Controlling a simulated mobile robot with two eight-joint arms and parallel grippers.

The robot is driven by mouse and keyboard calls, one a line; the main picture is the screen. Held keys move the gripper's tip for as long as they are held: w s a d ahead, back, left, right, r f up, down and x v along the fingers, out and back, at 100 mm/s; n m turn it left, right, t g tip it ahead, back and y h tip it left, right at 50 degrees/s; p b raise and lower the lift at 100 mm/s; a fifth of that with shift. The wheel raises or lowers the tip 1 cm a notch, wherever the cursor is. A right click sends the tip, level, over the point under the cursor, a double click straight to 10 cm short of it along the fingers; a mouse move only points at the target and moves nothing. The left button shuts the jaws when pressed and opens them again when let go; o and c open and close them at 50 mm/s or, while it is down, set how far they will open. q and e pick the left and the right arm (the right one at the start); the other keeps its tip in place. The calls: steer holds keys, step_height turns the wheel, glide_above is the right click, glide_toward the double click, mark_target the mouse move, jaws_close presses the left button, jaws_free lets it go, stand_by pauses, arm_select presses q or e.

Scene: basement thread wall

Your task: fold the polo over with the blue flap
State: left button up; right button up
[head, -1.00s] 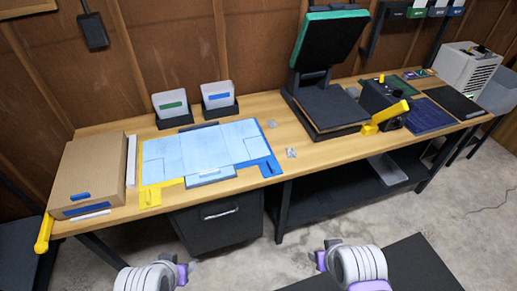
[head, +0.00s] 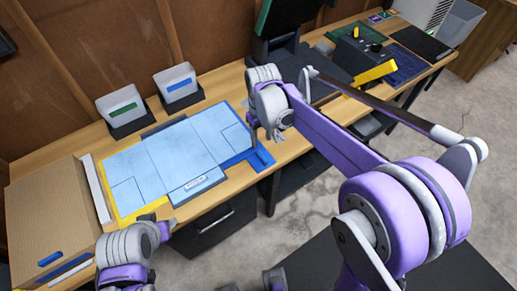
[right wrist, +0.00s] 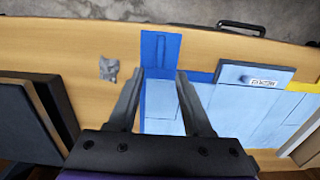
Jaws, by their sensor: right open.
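The light blue polo (head: 170,150) lies flat on the folding board, its panels spread to left and right. The blue flap (head: 262,160) shows along the board's right side, with its tab sticking out towards the front edge. In the right wrist view the blue flap's tab (right wrist: 160,48) is just beyond my fingertips. My right gripper (right wrist: 161,76) is open and empty, its fingers apart above the polo's edge and the base of the tab. I cannot tell whether it touches. My left gripper (head: 168,228) is low by the table's front edge; its fingers are mostly hidden.
A yellow flap (head: 108,192) edges the board's left side. A cardboard box (head: 45,215) stands at the left end. Two bins, one with a green label (head: 122,108) and one with a blue label (head: 182,86), stand behind. A press (head: 285,35) stands right of the board.

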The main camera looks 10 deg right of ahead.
mark_target(262, 155)
step_height(262, 155, down, 10)
steer(key=shift+s+r, duration=0.15)
stand_by(0.3)
jaws_close()
stand_by(1.3)
